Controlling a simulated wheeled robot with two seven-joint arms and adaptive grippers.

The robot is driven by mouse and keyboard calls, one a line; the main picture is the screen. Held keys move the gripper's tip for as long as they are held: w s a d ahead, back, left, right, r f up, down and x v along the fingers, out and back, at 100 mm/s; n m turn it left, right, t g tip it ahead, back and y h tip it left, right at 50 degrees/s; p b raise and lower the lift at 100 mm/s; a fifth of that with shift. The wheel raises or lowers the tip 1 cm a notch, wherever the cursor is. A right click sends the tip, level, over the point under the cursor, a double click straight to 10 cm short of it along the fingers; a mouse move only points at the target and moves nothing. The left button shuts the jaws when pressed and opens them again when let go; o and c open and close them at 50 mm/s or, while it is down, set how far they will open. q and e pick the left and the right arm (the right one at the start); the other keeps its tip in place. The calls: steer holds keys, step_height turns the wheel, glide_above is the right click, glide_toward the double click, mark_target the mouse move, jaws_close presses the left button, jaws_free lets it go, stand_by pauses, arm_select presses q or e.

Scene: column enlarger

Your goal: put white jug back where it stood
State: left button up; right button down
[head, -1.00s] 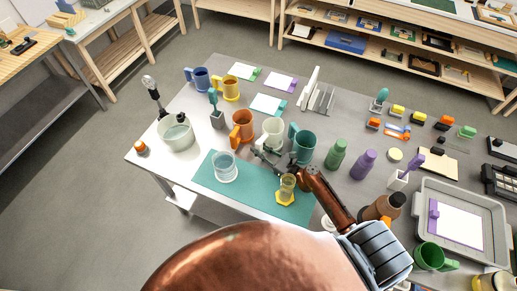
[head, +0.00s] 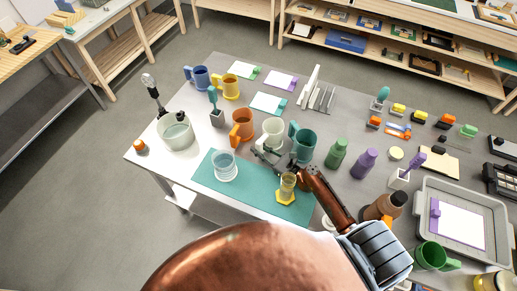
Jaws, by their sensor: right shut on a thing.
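The white jug (head: 272,130) stands upright on the grey table, between an orange jug (head: 242,125) on its left and a teal jug (head: 303,141) on its right. My right gripper (head: 268,155) reaches in from the lower right and is shut at the near side of the white jug, on its handle as far as I can tell. The fingers partly hide the handle and the jug's lower front. Whether the jug's base touches the table is hard to tell. My left gripper is not in view.
A teal mat (head: 238,186) in front holds a clear beaker (head: 223,166) and a small yellow-liquid glass (head: 287,185) on a yellow coaster. A green bottle (head: 336,154) and purple bottle (head: 364,162) stand right of the teal jug. A white pot (head: 176,133) stands at the left.

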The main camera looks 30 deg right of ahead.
steer(key=c, duration=1.7)
jaws_free()
steer(key=shift+f, duration=0.1)
steer(key=shift+s, duration=0.15)
steer(key=shift+v, duration=3.9)
steer(key=v, duration=1.2)
